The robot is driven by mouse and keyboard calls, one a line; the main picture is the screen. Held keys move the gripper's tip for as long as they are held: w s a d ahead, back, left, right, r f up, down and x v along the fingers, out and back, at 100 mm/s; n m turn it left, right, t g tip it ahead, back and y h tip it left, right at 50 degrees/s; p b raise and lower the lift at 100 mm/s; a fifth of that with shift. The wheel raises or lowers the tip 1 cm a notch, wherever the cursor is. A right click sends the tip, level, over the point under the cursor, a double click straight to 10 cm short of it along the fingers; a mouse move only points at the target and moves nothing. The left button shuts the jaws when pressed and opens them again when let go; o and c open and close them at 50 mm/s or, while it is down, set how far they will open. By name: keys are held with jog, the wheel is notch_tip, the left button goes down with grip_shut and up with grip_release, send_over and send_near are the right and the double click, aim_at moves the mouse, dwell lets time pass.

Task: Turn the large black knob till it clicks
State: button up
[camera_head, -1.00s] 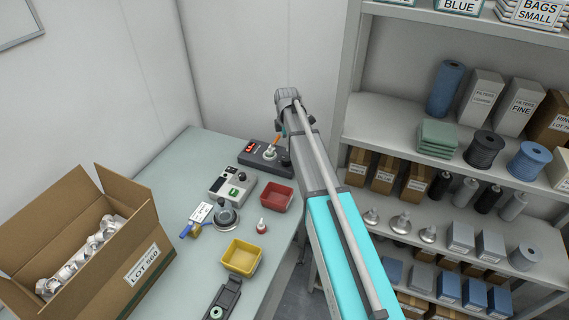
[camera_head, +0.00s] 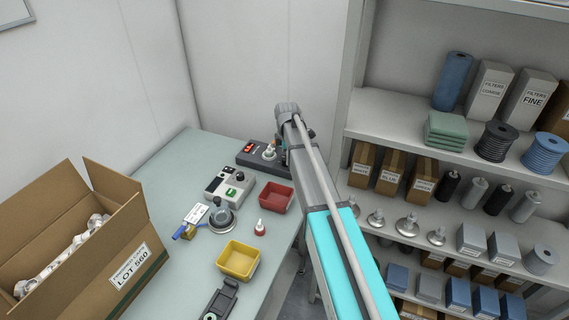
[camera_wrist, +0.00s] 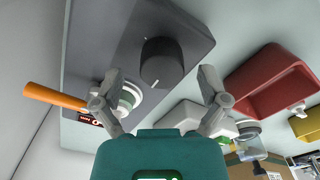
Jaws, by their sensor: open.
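The large black knob (camera_wrist: 162,62) stands on a dark grey unit (camera_wrist: 105,35) in the wrist view, with a pale mark on its rim. My gripper (camera_wrist: 160,78) is open, with one finger on each side of the knob's near edge. I cannot tell whether either finger touches it. The left finger partly hides a white and green round part with an orange lever (camera_wrist: 55,97) on the same unit. In the head view the dark unit (camera_head: 248,157) is at the back of the table, and my arm hides the knob.
A red bin (camera_head: 275,197), a yellow bin (camera_head: 238,260) and a small red-and-white bottle (camera_head: 260,228) stand in front of the unit. A light grey device (camera_head: 232,187) is to its left. A large cardboard box (camera_head: 130,235) is at left; loaded shelves (camera_head: 400,115) are at right.

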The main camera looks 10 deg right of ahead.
jog(key=shift+f+b, duration=0.35)
jog(key=shift+f, duration=0.25)
jog(key=shift+c, duration=0.3)
jog(key=c, duration=1.1)
jog(key=shift+a, duration=0.2)
jog(key=shift+d, duration=0.15)
